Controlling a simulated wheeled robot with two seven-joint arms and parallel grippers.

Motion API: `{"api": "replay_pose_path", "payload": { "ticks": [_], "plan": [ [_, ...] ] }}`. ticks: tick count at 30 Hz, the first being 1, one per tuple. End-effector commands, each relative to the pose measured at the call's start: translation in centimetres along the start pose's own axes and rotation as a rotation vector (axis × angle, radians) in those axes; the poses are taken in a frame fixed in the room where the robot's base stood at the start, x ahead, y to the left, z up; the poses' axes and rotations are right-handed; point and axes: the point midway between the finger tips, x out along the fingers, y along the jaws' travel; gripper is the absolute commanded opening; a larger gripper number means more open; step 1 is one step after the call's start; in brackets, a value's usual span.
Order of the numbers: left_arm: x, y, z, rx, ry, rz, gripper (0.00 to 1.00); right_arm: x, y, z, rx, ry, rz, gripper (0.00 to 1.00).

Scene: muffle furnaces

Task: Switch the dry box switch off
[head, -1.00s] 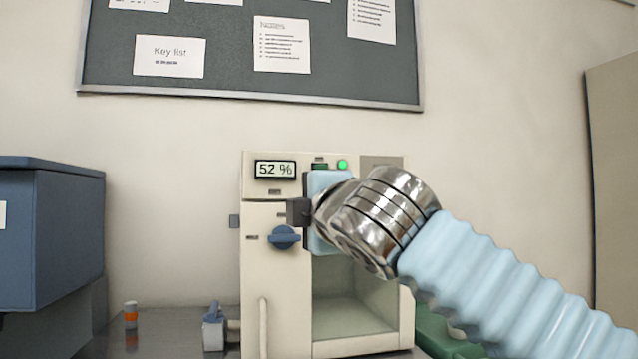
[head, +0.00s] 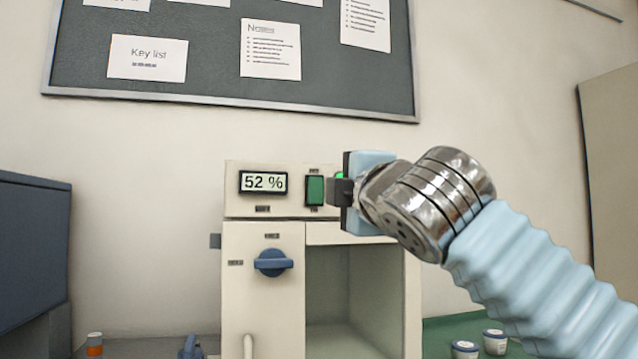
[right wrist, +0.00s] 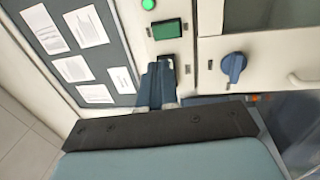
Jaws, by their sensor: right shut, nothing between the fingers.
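The dry box (head: 262,208) is a cream cabinet with a display (head: 263,183) reading 52 %. Its green rocker switch (head: 315,190) is right of the display and also shows in the right wrist view (right wrist: 167,30). A lit green lamp (right wrist: 148,4) sits beside the switch; in the head view my gripper partly covers it. My right gripper (head: 334,191) is shut and empty, its tips just right of the switch in the head view. In the right wrist view its fingers (right wrist: 163,68) point toward the panel near the switch; contact is not clear. My left gripper is out of view.
A blue knob (head: 272,262) is on the panel below the display. The box's lower right chamber (head: 345,290) has a window. Small jars (head: 494,341) stand on a green surface at right. A dark blue cabinet (head: 35,260) is at left, a notice board (head: 215,85) above.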

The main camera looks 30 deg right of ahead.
Motion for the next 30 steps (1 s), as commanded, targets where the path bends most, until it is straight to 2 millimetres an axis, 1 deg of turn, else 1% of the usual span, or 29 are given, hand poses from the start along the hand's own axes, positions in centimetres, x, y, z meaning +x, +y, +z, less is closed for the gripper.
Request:
{"api": "replay_pose_path", "payload": {
  "ticks": [9,15,18,21,30],
  "plan": [
    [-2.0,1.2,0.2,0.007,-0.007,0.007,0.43,6.8,0.4,-0.1,-0.002,-0.001,-0.002,0.0],
    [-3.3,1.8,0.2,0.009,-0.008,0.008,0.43,10.3,0.4,-0.1,-0.003,-0.002,-0.001,0.0],
    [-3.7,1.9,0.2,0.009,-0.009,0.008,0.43,11.4,0.3,-0.1,-0.002,-0.001,0.0,0.0],
    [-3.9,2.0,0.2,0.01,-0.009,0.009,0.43,12.1,0.1,0.0,-0.001,-0.001,0.0,0.0],
    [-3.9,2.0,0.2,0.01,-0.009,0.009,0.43,12.3,0.0,0.0,0.0,0.0,0.002,0.0]
  ]
}}
